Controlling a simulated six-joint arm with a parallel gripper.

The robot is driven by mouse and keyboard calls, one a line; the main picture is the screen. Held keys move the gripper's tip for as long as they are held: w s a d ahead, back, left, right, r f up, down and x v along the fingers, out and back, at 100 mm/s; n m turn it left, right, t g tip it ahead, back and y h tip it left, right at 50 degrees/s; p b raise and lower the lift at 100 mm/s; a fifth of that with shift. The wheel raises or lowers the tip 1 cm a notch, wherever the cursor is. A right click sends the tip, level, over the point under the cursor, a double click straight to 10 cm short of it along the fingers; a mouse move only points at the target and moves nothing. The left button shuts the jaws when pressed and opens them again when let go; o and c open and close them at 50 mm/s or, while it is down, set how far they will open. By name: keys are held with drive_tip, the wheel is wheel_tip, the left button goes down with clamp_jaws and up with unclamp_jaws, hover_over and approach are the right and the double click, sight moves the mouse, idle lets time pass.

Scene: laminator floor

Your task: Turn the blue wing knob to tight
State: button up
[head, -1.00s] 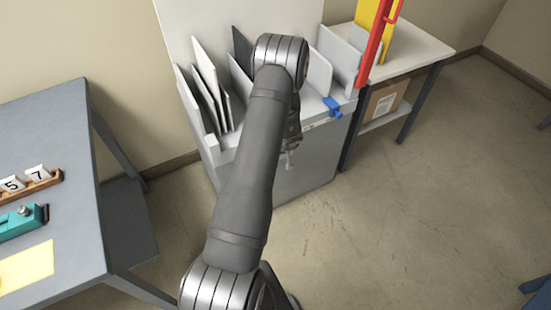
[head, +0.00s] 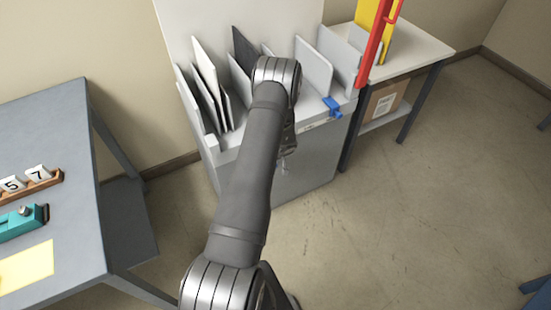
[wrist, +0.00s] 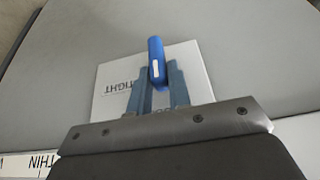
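The blue wing knob (wrist: 156,62) shows in the wrist view with its wing upright in the picture and a white stripe on it. It stands in front of a white card (wrist: 105,100) with the word TIGHT upside down to its left; other lettering is mostly covered. My gripper (wrist: 157,72) has one finger on each side of the knob, with small gaps visible at the wing. I cannot tell whether the fingers touch its lower part. In the head view my arm hides most of the gripper, and I cannot make out this knob there.
A grey cabinet (head: 312,165) with upright dividers stands ahead, with a blue part (head: 332,106) on its front edge. A red handle (head: 374,48) rises at its right. A grey table (head: 70,215) stands left. A strip reading THIN (wrist: 42,160) shows in the wrist view.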

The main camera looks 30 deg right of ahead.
clamp_jaws()
drive_tip(key=shift+d, duration=0.1)
drive_tip(key=shift+d+f+m+t+y, duration=0.25)
drive_tip(key=shift+d+m+y, duration=0.2)
drive_tip(key=shift+y, duration=1.55)
drive_tip(key=shift+d+f+m+t+y, duration=0.15)
drive_tip(key=shift+d+f+m+y, duration=0.25)
drive_tip(key=shift+y, duration=1.6)
drive_tip(key=shift+d+f+m+t+y, duration=0.25)
drive_tip(key=shift+m+y, duration=0.3)
drive_tip(key=shift+y, duration=1.85)
drive_tip(key=o, duration=0.6)
unclamp_jaws()
drive_tip(key=shift+c, duration=0.2)
